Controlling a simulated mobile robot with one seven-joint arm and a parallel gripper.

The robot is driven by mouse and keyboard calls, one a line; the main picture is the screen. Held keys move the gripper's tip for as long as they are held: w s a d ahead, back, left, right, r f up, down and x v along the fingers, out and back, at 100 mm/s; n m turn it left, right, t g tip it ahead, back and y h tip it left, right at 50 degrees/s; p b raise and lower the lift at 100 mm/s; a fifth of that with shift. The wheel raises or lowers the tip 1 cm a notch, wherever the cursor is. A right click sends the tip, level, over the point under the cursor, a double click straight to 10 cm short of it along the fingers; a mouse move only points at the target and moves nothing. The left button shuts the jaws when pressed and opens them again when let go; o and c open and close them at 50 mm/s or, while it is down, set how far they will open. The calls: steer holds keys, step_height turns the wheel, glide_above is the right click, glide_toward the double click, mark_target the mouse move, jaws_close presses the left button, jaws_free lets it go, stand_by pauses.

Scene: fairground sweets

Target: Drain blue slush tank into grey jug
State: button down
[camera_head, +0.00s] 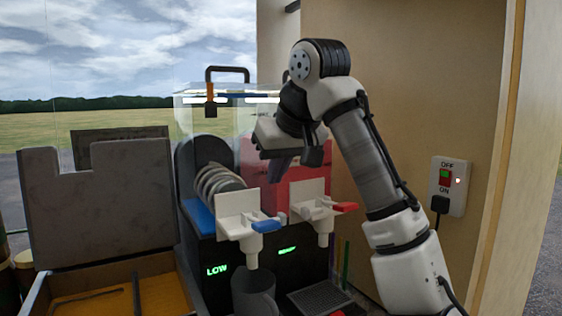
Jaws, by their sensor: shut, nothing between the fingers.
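The slush machine has two tanks. The left tank (197,155) looks nearly empty, with its pale spiral auger bare. Its white tap (236,215) has a blue lever (266,226). A green "LOW" display (217,270) is lit below it. The grey jug (254,292) stands under the blue-lever tap, its lower part cut off by the picture edge; its contents cannot be seen. My gripper (281,167) is shut and empty, in front of and above the red tank, apart from both levers.
The red tank (262,180) has a tap with a red lever (345,207), above a dark drip grille (319,299). An open wooden box (102,268) and grey panel (99,205) stand at left.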

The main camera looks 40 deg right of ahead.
steer(key=p, duration=0.1)
glide_above(271, 226)
steer(key=f, duration=0.2)
steer(key=w+f, duration=0.1)
steer(key=f, duration=0.1)
steer(key=shift+d+f, duration=0.2)
steer(key=shift+f, duration=0.1)
steer(key=shift+s+a+f+p, duration=0.1)
steer(key=shift+s+f+p, duration=0.1)
steer(key=shift+f, duration=0.45)
steer(key=shift+s+d+f+p, duration=0.15)
steer(key=shift+f+p, duration=0.1)
steer(key=shift+f, duration=0.4)
steer(key=shift+s+a+f+p, duration=0.15)
steer(key=shift+f+p, duration=0.05)
steer(key=shift+f, duration=0.45)
